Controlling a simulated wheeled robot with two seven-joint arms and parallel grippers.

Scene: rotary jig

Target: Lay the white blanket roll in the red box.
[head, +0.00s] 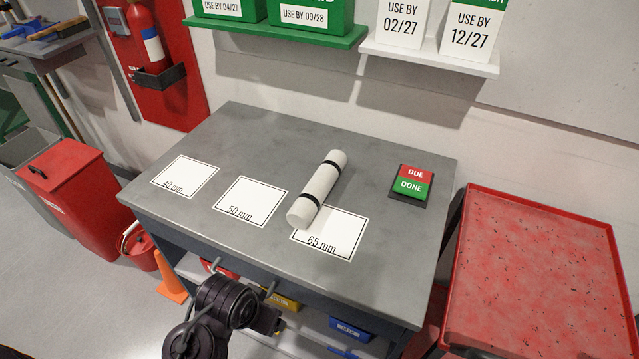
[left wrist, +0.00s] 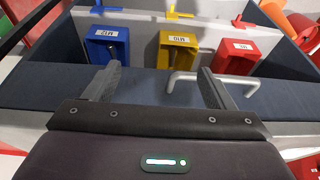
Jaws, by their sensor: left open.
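The white blanket roll (head: 320,187), with two dark bands, lies slantwise on the grey table, its near end over the 65 mm label square (head: 345,236). A red lidded box (head: 68,195) stands on the floor left of the table, its lid apparently down. A small red bin is on the shelf under the table (head: 220,268) and shows in the left wrist view (left wrist: 233,57). I cannot tell which is the named red box. My left gripper (left wrist: 161,78) is open and empty, low before the table front, away from the roll. My right gripper is not in view.
Label squares for 40 mm (head: 184,176) and 50 mm (head: 249,201) are bare. A DUE/DONE panel (head: 411,184) sits at the table's right. A speckled red tray-topped stand (head: 535,280) is at right. Yellow (left wrist: 178,52) and blue (left wrist: 107,45) bins are on the shelf. An orange cone (head: 170,279) stands at left.

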